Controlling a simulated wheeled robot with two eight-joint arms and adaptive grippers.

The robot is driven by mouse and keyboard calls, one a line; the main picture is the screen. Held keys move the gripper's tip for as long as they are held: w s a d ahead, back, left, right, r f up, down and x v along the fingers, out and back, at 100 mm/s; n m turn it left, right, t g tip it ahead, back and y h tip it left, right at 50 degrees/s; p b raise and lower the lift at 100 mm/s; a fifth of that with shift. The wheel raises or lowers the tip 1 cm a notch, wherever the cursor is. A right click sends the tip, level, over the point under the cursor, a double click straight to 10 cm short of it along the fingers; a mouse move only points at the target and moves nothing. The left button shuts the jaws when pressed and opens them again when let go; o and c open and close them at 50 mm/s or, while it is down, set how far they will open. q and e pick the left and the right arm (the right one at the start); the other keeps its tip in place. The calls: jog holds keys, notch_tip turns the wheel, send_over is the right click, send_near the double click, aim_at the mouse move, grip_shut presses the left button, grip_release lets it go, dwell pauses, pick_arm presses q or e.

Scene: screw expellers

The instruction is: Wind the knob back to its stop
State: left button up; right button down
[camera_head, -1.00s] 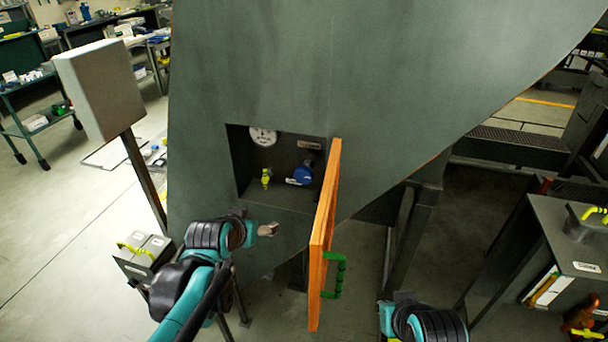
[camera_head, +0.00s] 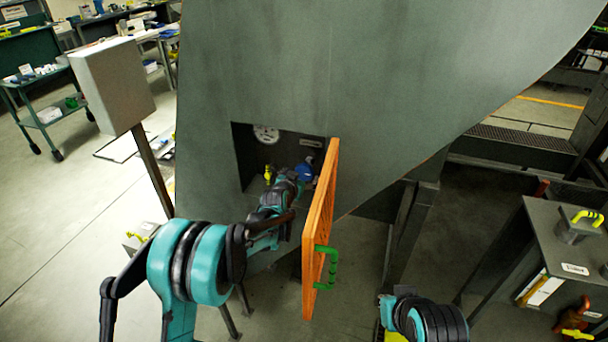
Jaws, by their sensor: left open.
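The blue knob (camera_head: 304,172) sits inside a recess (camera_head: 243,150) in the large dark green machine, and part of it is hidden behind my left gripper. My left gripper (camera_head: 296,174) reaches into the recess close to the knob. Its fingers are small and dark here, and I cannot tell whether they touch the knob. My right arm shows at the bottom right, outside the recess, and its gripper cannot be made out.
An orange door (camera_head: 321,230) with a green handle (camera_head: 331,268) stands open right of the recess. A white gauge (camera_head: 266,134) and a yellow valve (camera_head: 269,174) are left of the knob. A grey box on a post (camera_head: 113,85) stands at left.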

aim_at(303, 173)
pick_arm(q)
jog(key=shift+b+x, duration=0.4)
jog(key=shift+x, duration=1.85)
jog(key=c, duration=1.2)
jog(key=shift+o, duration=0.2)
